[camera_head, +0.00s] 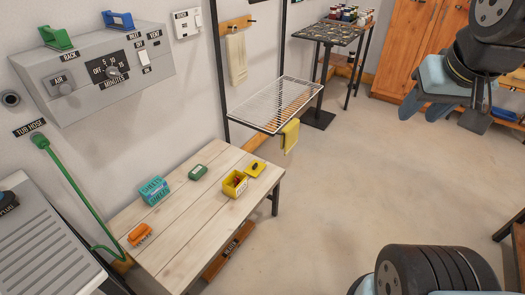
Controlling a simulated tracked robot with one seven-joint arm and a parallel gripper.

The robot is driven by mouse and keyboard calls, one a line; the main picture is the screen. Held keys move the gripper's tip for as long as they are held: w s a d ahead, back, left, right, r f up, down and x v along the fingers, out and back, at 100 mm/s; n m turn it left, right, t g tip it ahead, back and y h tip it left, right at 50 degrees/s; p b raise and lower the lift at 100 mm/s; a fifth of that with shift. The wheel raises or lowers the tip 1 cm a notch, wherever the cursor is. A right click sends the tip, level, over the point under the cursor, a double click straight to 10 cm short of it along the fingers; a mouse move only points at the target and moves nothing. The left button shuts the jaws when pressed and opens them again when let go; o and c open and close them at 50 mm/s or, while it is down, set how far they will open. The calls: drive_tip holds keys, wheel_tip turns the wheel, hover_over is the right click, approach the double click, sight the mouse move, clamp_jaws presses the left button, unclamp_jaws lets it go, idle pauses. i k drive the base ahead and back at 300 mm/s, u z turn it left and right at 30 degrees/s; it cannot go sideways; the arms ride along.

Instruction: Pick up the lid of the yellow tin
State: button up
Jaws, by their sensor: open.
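The yellow tin (231,187) stands open on the light wooden bench (190,230), near its right end. Small dark reddish contents show inside. Its yellow lid (258,171) lies beside it, just behind and to the right, close to the bench's edge. A small dark part shows on the lid. I cannot tell whether lid and tin touch. My gripper (441,110) is in the upper right, over the floor, well apart from the bench and lid. It is open, and nothing shows between its fingers.
A teal box (155,191), a small green tin (197,172) and an orange item (139,235) share the bench. The concrete floor (340,200) right of the bench is clear.

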sight(254, 170)
drive_tip(key=u, duration=0.05)
drive_tip(key=i, duration=1.05)
drive_tip(key=u, duration=0.9)
drive_tip(key=i, duration=0.45)
drive_tip(key=u, duration=0.3)
drive_tip(key=k, duration=0.85)
drive_tip(key=u, duration=0.2)
drive_tip(key=i, duration=0.85)
drive_tip(key=z, duration=0.15)
